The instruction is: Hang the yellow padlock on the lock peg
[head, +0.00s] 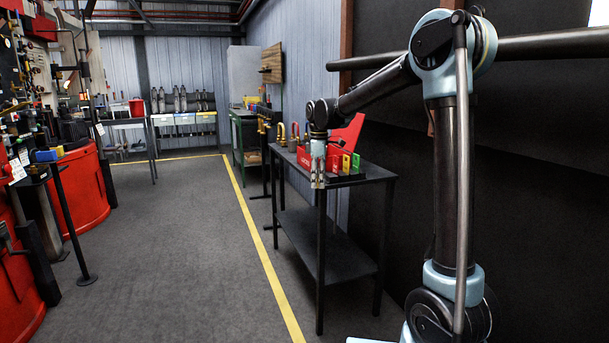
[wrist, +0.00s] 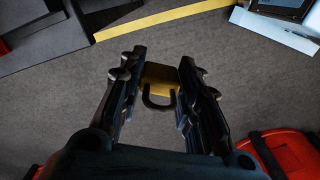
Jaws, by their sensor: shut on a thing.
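The yellow padlock (wrist: 160,76) shows in the wrist view between the two fingers of my gripper (wrist: 161,64), its dark shackle facing back toward the palm. My gripper is shut on the padlock's body, with floor behind it. In the head view my gripper (head: 318,182) points down at the near left side of the dark table; the padlock cannot be made out there. I cannot pick out the lock peg for certain in either view.
The dark table (head: 345,183) carries a red box, coloured tags and several curved brass-coloured hooks (head: 281,132). Red machines (head: 80,195) and a slim black stand (head: 72,225) stand at the left. The grey floor (head: 180,250) between is clear, with a yellow line.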

